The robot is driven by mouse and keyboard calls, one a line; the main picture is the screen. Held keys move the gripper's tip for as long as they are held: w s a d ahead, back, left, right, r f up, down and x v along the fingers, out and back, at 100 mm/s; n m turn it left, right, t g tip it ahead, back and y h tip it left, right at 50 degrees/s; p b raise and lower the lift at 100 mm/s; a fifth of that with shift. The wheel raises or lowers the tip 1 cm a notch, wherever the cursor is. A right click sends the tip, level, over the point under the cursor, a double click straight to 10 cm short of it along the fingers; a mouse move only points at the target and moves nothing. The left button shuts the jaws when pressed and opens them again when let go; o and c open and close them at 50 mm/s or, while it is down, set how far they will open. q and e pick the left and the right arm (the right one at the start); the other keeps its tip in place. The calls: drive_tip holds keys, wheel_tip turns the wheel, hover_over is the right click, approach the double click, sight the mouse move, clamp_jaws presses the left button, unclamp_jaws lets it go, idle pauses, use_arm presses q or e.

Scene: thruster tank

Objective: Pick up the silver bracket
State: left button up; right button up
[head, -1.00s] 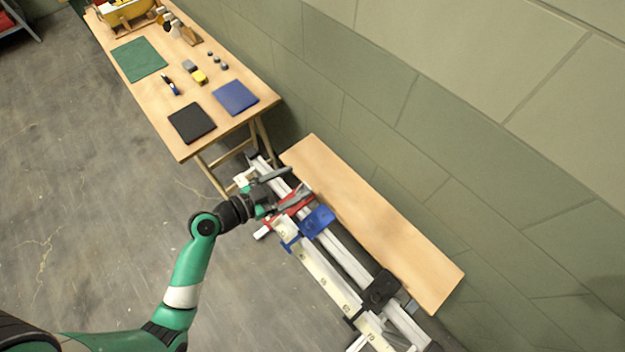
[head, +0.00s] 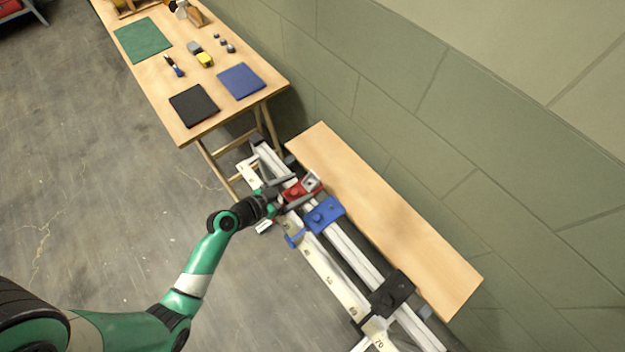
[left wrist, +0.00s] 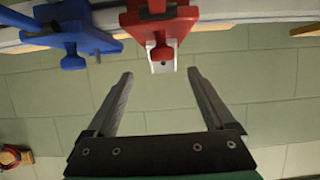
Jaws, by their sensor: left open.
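In the head view the silver bracket (head: 311,183) shows as a small grey piece at the far side of the red carriage (head: 296,192). My left gripper (head: 288,190) is open, its fingers pointing at the red carriage. In the left wrist view the left gripper (left wrist: 162,78) is empty, with the bracket ahead between its fingertip lines and apart from both fingers. My right gripper is not in view.
A blue carriage (head: 324,214) sits beside the red one on the pale rail (head: 352,262), with a black block (head: 392,293) further along. A wooden shelf (head: 400,230) runs along the wall. A wooden table (head: 150,85) holds mats and small items.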

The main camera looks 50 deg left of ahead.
sight(314, 177)
use_arm(q)
drive_tip(key=x, duration=0.5)
drive_tip(key=shift+w+a+r+b, duration=0.15)
drive_tip(key=shift+w+a+b, duration=0.1)
drive_tip(key=shift+b, duration=0.1)
clamp_jaws()
